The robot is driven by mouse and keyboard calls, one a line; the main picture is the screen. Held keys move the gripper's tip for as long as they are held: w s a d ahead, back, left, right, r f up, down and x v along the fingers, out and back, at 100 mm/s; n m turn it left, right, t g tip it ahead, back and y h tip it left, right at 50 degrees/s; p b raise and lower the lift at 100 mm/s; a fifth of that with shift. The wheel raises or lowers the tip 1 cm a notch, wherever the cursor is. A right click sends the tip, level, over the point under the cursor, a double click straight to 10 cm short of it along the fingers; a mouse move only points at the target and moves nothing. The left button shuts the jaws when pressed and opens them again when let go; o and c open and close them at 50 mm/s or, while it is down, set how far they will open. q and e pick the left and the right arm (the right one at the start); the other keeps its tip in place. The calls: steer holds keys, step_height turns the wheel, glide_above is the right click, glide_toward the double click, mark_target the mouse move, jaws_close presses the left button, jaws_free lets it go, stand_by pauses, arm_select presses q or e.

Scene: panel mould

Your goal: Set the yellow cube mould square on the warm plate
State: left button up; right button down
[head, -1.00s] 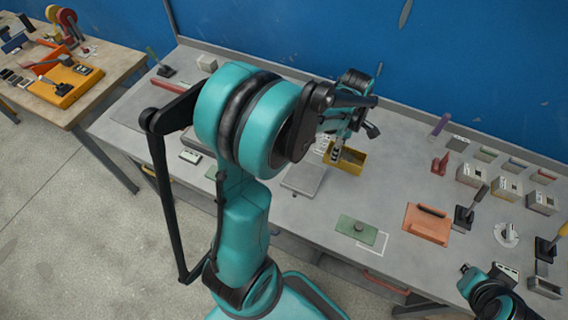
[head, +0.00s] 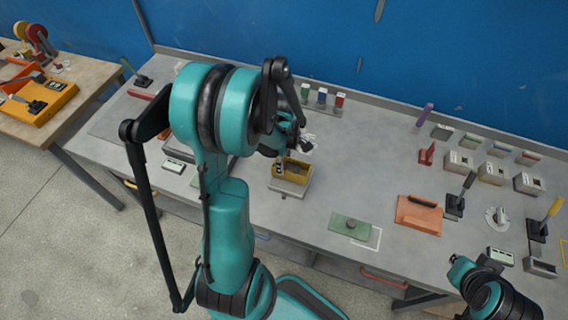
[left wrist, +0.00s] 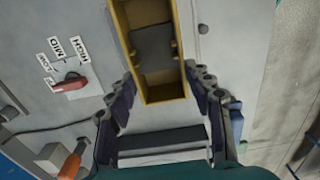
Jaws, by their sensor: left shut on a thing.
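The yellow cube mould (head: 291,168) is an open-topped box over the warm plate (head: 290,190), a grey slab whose front edge shows below it. In the left wrist view the mould (left wrist: 182,72) is seen from above with a grey block inside. My left gripper (head: 279,163) is shut on the mould; its fingers (left wrist: 160,92) flank the near end. I cannot tell whether the mould touches the plate or hangs just above it. My right gripper (head: 458,264) is at the lower right, away from the mould, and its jaws are unclear.
A red knob (left wrist: 70,84) with HIGH and MID labels is beside the mould. A green plate (head: 350,227) and an orange float (head: 419,215) lie to the right. Several small boxes and levers stand further right. Bare bench lies between the mould and the green plate.

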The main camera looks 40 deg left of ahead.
arm_select(q)
steer(key=shift+f, duration=0.7)
steer(key=shift+f, duration=0.1)
steer(key=o, duration=1.3)
